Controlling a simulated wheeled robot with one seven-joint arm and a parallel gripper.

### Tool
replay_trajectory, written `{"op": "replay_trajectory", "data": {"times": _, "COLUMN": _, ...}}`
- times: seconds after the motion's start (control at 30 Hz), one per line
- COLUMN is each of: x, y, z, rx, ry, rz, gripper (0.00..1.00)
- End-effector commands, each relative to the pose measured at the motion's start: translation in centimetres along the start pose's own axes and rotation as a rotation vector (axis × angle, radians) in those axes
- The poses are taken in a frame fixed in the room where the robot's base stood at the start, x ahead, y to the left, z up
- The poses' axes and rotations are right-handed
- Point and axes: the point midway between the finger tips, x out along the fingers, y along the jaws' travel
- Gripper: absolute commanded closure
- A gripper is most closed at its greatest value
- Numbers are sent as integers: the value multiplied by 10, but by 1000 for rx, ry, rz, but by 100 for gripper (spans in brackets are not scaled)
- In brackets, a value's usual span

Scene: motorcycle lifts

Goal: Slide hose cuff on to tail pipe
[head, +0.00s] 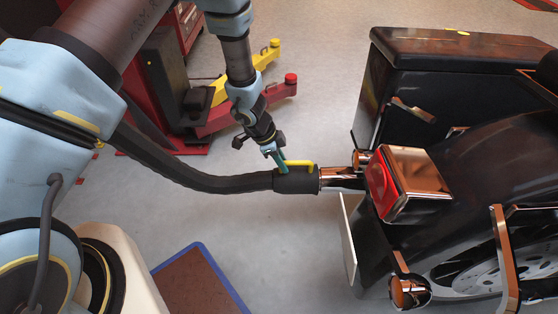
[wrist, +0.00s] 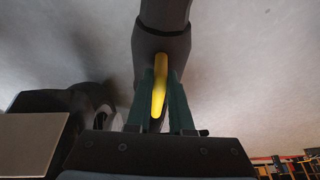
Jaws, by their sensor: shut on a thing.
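The black hose cuff (head: 296,181) sits at the end of the dark ribbed hose (head: 200,176), in line with the chrome tail pipe (head: 342,180). The cuff's right end meets the pipe's left end in the head view; I cannot tell how far it goes over the pipe. My gripper (head: 279,163) comes from above and is shut on the cuff's yellow handle (head: 300,164). In the wrist view the handle (wrist: 160,85) lies between the green fingers (wrist: 161,102), with the cuff (wrist: 163,48) behind it. The tail pipe's end is hidden there.
The motorcycle's red tail light (head: 381,182) and white plate (head: 348,238) are close to the pipe. A red lift arm (head: 245,113) and yellow arm (head: 245,72) stand behind. A blue-edged mat (head: 202,283) lies on the floor.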

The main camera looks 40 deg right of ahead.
Motion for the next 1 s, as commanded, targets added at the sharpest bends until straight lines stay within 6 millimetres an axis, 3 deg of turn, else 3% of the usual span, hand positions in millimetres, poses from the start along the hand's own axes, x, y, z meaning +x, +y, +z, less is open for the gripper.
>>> {"op": "replay_trajectory", "data": {"times": 0.27, "x": 0, "y": 0, "z": -1, "rx": 1, "ry": 1, "rz": 0, "gripper": 100}}
{"op": "replay_trajectory", "data": {"times": 0.3, "x": 0, "y": 0, "z": -1, "rx": 1, "ry": 1, "rz": 0, "gripper": 78}}
{"op": "replay_trajectory", "data": {"times": 0.6, "x": 0, "y": 0, "z": -1, "rx": 0, "ry": 1, "rz": 0, "gripper": 45}}
{"op": "replay_trajectory", "data": {"times": 0.87, "x": -1, "y": 0, "z": 0, "rx": 0, "ry": 0, "rz": 0, "gripper": 45}}
{"op": "replay_trajectory", "data": {"times": 1.0, "x": -15, "y": 0, "z": -2, "rx": 1, "ry": 0, "rz": -1, "gripper": 45}}
